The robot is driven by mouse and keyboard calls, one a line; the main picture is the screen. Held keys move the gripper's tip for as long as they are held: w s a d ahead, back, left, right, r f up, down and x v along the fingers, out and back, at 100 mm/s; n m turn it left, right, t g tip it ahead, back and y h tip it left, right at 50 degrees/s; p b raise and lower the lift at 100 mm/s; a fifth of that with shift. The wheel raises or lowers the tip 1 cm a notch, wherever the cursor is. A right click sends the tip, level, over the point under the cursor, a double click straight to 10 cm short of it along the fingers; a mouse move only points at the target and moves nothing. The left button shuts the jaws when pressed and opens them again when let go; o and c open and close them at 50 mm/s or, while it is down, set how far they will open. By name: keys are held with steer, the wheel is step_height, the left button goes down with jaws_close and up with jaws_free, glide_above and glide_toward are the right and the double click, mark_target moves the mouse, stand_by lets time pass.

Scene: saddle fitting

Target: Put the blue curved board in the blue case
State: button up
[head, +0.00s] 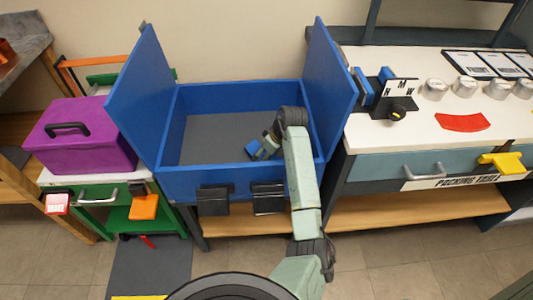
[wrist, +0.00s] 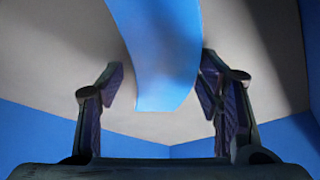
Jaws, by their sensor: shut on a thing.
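The blue case (head: 240,181) stands open, with its two lid panels raised at left and right. Its grey floor shows inside. My arm reaches over the front right wall, and my gripper (head: 262,150) is inside the case's outline. The blue curved board (head: 251,148) shows as a small blue piece at the fingers. In the wrist view the board (wrist: 158,60) runs down from the top edge between the fingers of my gripper (wrist: 161,82), which is shut on it. Blue walls and the grey floor lie beyond. I cannot tell whether the board touches the floor.
A purple box (head: 95,145) stands on a green cabinet at the left. At the right, a white-topped packing table (head: 440,135) holds a red curved piece (head: 463,122), several pale cylinders and a black-and-blue fixture. The right lid panel (head: 328,85) stands close to my arm.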

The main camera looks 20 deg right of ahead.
steer(key=shift+f, duration=0.25)
steer(key=shift+f, duration=0.4)
steer(key=shift+s+f, duration=0.1)
steer(key=o, duration=1.2)
steer(key=shift+f, duration=0.3)
steer(key=shift+r, duration=0.15)
steer(key=shift+d+r, duration=0.1)
steer(key=shift+r, duration=0.2)
steer(key=b+v, duration=0.1)
steer(key=v, duration=1.1)
steer(key=shift+r, duration=0.35)
